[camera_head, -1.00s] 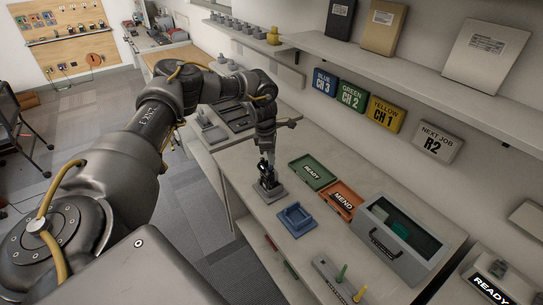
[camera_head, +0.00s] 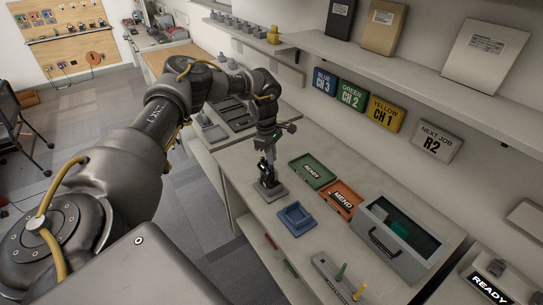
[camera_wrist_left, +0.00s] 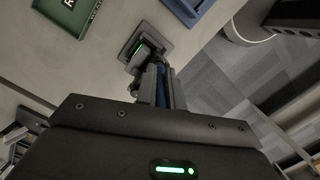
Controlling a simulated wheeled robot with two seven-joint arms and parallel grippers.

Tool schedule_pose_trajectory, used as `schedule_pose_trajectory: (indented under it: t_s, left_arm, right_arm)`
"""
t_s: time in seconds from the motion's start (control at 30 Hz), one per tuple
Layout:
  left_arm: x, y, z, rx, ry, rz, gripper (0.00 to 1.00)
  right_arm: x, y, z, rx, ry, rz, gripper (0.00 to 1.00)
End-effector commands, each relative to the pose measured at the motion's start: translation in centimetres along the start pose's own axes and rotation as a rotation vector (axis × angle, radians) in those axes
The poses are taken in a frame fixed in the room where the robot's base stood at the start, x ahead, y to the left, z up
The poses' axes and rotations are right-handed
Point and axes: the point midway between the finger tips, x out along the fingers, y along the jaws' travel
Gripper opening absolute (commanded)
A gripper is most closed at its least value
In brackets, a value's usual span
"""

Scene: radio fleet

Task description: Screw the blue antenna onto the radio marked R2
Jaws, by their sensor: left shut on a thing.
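My left gripper (camera_head: 267,158) points down over the grey stand on the bench. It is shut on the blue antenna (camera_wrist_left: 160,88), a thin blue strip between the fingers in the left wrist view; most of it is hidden. The stand also shows in the wrist view (camera_wrist_left: 158,45), with the radio (camera_wrist_left: 139,50) just beyond the fingertips. I cannot read a mark on the radio, or tell whether the antenna touches it. My right gripper is not in view.
A blue tray (camera_head: 297,219), green READY tray (camera_head: 312,171) and orange MEND tray (camera_head: 341,198) lie nearby. A grey glass-topped box (camera_head: 395,245) stands to the right. A wall sign (camera_head: 436,143) reads NEXT JOB R2.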

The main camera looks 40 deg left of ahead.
Motion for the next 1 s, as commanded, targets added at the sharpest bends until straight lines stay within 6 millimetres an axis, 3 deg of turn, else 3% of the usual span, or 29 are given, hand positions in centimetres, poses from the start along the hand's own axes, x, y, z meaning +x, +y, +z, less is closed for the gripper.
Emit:
schedule_pose_trajectory:
  t_s: [0.27, 0.53, 0.57, 0.73, 1.0]
  left_arm:
    - [-0.13, -0.05, 0.05, 0.32, 0.002, -0.049, 0.0]
    - [-0.03, -0.06, -0.02, 0.36, 0.001, -0.054, 0.0]
    - [-0.03, -0.06, -0.02, 0.36, 0.001, -0.054, 0.11]
    - [-0.03, -0.07, -0.02, 0.359, 0.001, -0.054, 0.33]
    - [-0.05, -0.07, -0.02, 0.358, 0.001, -0.054, 0.35]
  right_arm:
    - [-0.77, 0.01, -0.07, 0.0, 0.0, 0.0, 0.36]
    - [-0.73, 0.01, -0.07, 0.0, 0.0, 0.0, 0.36]
    - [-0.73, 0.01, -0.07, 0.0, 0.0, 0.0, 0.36]
    - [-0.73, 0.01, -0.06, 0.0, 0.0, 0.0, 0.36]
    - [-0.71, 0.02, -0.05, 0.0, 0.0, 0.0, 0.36]
